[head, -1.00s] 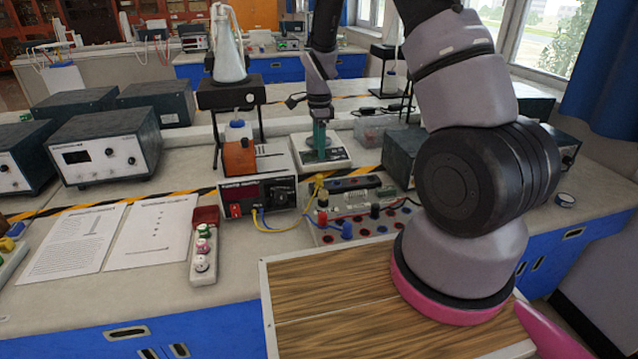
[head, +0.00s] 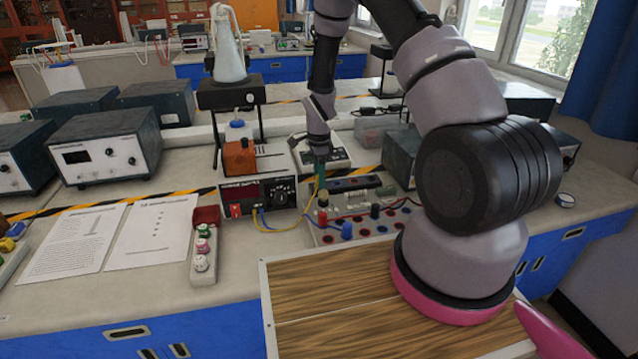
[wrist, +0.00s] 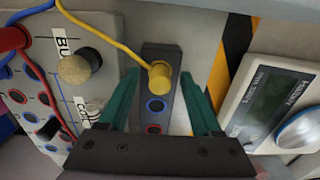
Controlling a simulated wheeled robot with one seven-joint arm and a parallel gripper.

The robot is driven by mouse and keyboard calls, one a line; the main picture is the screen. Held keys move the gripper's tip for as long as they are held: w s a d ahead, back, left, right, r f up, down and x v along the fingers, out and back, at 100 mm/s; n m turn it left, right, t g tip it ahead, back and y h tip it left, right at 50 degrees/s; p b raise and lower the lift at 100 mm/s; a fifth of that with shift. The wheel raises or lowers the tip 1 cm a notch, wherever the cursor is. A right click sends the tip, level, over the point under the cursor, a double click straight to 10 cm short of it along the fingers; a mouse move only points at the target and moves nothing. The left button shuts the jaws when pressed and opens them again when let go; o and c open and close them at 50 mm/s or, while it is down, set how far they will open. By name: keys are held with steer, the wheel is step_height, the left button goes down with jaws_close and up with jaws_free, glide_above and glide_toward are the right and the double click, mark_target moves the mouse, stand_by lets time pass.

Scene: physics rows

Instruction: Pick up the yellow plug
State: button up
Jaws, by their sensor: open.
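The yellow plug (wrist: 159,76) stands in a dark socket strip (wrist: 158,128), with a yellow wire running from it toward the upper left in the wrist view. My gripper (wrist: 160,88) is open, its two green fingers on either side of the plug with gaps to both. In the head view my gripper (head: 319,172) hangs pointing down at the back of the circuit board, and it hides most of the plug there.
A circuit board (head: 330,235) with a beige knob (wrist: 76,68) and coloured sockets lies beside the strip. A scale (wrist: 275,105) stands to the right in the wrist view. A power supply (head: 258,196) stands left of my gripper.

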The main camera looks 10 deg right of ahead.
jaws_close()
step_height(320, 180, up, 10)
steer(key=shift+r, duration=0.1)
stand_by(0.5)
